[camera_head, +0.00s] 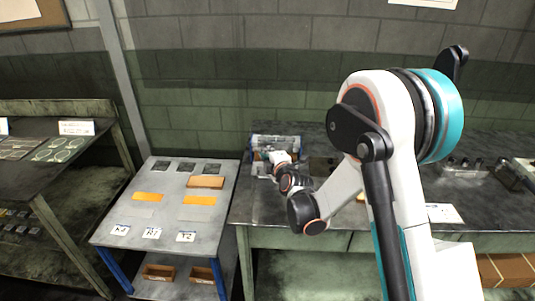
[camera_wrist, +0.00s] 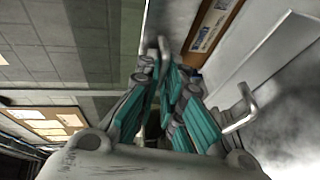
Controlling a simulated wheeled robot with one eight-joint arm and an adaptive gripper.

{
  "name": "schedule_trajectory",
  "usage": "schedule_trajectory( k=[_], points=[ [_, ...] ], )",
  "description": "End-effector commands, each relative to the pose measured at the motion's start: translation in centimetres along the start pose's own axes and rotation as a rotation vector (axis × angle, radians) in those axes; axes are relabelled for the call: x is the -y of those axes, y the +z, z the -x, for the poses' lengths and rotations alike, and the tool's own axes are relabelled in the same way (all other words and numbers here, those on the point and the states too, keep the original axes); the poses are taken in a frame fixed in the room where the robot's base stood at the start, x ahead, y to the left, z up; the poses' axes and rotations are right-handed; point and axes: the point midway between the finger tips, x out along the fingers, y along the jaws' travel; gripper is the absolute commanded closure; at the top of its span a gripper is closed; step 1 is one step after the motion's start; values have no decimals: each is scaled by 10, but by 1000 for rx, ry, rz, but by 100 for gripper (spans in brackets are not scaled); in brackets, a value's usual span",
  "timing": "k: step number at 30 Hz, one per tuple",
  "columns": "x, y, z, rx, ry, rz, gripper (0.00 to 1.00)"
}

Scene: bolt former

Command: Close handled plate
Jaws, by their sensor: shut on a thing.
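My gripper (camera_head: 278,160) reaches over the left end of the dark workbench in the head view, at a small blue and grey unit (camera_head: 291,141). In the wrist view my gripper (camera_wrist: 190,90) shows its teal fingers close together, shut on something. A pale grey plate-like surface (camera_wrist: 270,55) lies beside the fingers at the right of the wrist view. I take it as the handled plate, but its handle cannot be made out clearly. My gripper and arm hide much of the grasp and of the unit in the head view.
A grey sloped table (camera_head: 165,215) with orange strips, dark squares and labels stands left of the bench. A darker shelf (camera_head: 60,165) stands further left. The workbench (camera_head: 265,208) runs to the right behind my arm. A block wall (camera_head: 195,100) closes the back.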

Motion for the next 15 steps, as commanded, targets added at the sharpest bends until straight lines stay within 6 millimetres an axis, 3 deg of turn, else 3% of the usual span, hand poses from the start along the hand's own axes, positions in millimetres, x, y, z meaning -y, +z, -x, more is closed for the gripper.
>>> schedule_trajectory(
  k=[6, 12, 13, 15],
  points=[
    [-2, 6, -13, 1, -1, 1, 100],
    [-3, 6, -13, 1, 1, 1, 100],
    [-3, 6, -13, 1, 1, 1, 86],
    [-3, 6, -13, 1, 0, 1, 73]
  ],
)
